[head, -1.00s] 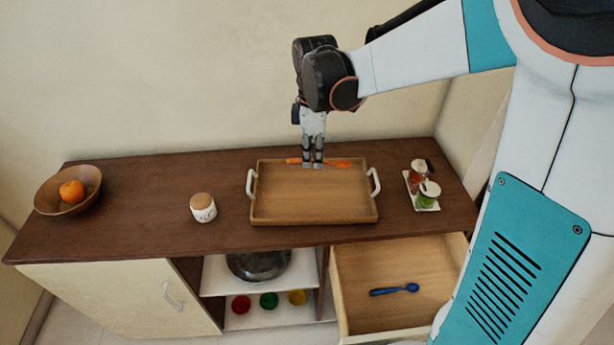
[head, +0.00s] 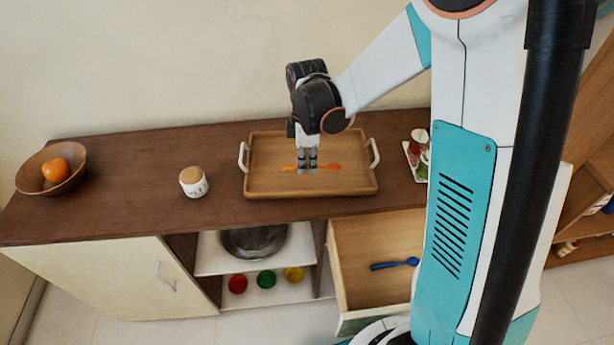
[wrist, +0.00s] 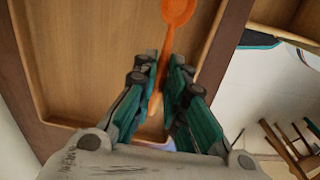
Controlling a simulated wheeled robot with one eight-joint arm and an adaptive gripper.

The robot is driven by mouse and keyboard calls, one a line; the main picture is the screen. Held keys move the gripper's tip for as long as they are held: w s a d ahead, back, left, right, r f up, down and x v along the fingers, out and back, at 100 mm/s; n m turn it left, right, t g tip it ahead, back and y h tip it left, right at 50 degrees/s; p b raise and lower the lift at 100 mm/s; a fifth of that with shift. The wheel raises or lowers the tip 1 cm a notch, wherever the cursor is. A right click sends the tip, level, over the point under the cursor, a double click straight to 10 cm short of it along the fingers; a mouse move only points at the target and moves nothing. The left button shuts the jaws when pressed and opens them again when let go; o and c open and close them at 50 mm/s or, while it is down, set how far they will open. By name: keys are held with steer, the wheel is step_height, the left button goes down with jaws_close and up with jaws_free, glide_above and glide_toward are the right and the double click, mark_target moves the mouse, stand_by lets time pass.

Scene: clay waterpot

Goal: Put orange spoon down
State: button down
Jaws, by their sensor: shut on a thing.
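The orange spoon (head: 330,167) is held crosswise in my gripper (head: 307,171), over the wooden tray in the head view. Its bowl points right and its handle sticks out on the left. In the wrist view the spoon (wrist: 178,12) runs up from between the fingers of my gripper (wrist: 163,95), which are shut on its handle. The wooden tray (head: 345,184) has two white handles and lies on the dark brown counter. I cannot tell whether the spoon touches the tray floor.
A bowl (head: 30,177) with an orange stands at the far left, and a white jar (head: 194,186) left of the tray. Shakers (head: 417,150) stand right. Below, an open drawer (head: 375,240) holds a blue spoon (head: 394,264). Counter between jar and tray is clear.

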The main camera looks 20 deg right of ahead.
mark_target(307, 169)
steer(key=shift+f+b, duration=0.75)
steer(key=shift+f, duration=1.55)
steer(key=c, duration=1.6)
jaws_free()
steer(key=shift+f, duration=0.1)
steer(key=shift+c, duration=0.2)
step_height(307, 169, up, 13)
steer(key=p, duration=0.4)
steer(key=shift+s+f, duration=0.15)
steer(key=shift+f, duration=0.05)
steer(key=s+r+m+t, duration=0.3)
steer(key=s+r+m, duration=0.2)
steer(key=s+m, duration=0.2)
steer(key=s+d+r+m+t, duration=0.1)
steer(key=s+r+m+t, duration=0.3)
steer(key=s+m, duration=0.3)
steer(key=shift+s+r+m, duration=0.4)
steer(key=shift+s+r, duration=0.5)
steer(key=shift+s, duration=1.2)
